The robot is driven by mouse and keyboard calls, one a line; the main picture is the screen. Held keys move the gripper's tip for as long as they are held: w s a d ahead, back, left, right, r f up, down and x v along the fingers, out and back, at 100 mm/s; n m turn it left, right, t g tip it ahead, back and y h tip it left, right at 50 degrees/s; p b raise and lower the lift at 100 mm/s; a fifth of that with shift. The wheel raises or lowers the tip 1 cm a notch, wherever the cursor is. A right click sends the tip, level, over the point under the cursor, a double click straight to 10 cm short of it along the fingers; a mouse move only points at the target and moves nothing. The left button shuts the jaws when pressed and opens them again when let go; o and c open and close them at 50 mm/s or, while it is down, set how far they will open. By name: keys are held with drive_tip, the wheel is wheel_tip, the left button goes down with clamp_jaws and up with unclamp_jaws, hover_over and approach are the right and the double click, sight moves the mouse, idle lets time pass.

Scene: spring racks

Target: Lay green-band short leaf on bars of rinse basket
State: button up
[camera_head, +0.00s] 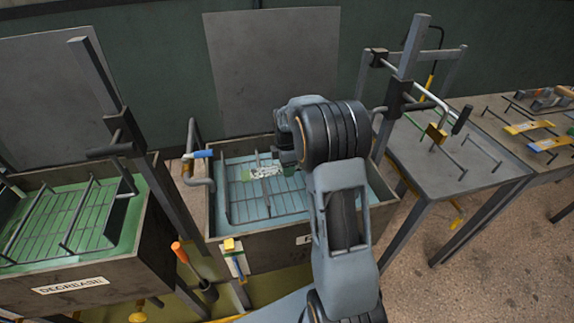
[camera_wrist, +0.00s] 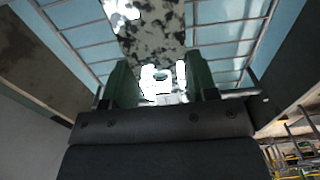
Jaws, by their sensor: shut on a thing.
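My gripper (camera_wrist: 152,88) is shut on the near end of a speckled grey-and-black leaf (camera_wrist: 158,45). White glare covers the part between the fingers. In the head view the leaf (camera_head: 265,171) shows as a short pale strip with a greenish part at its left end, inside the middle tank. The rinse basket (camera_head: 288,207), a wire grid with raised bars, sits in this tank in pale blue liquid. The leaf is over the basket's back half; I cannot tell whether it touches the bars. My gripper in the head view (camera_head: 287,158) is partly hidden by my wrist.
The DEGREASE tank (camera_head: 75,284) with green liquid and its own basket stands left. A grey post (camera_head: 150,165) rises between the tanks. At right stand a grey table (camera_head: 440,165) with a rod frame and a bench with yellow- and blue-banded leaves (camera_head: 533,127).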

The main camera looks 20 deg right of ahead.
drive_tip(key=shift+f+b, duration=0.3)
drive_tip(key=shift+f, duration=0.1)
drive_tip(key=o, duration=1.3)
wheel_tip(320, 180, up, 13)
drive_tip(key=s+a+m+t, duration=0.2)
drive_tip(key=s+a+m, duration=0.3)
drive_tip(key=s+m, duration=0.3)
drive_tip(key=s+a+m+t, duration=0.1)
drive_tip(key=s+a+m, duration=0.4)
drive_tip(key=s, duration=0.9)
drive_tip(key=shift+a+f+m+t, duration=0.15)
drive_tip(key=shift+a+m+t, duration=0.2)
drive_tip(key=shift+m, duration=1.05)
drive_tip(key=shift+s, duration=0.1)
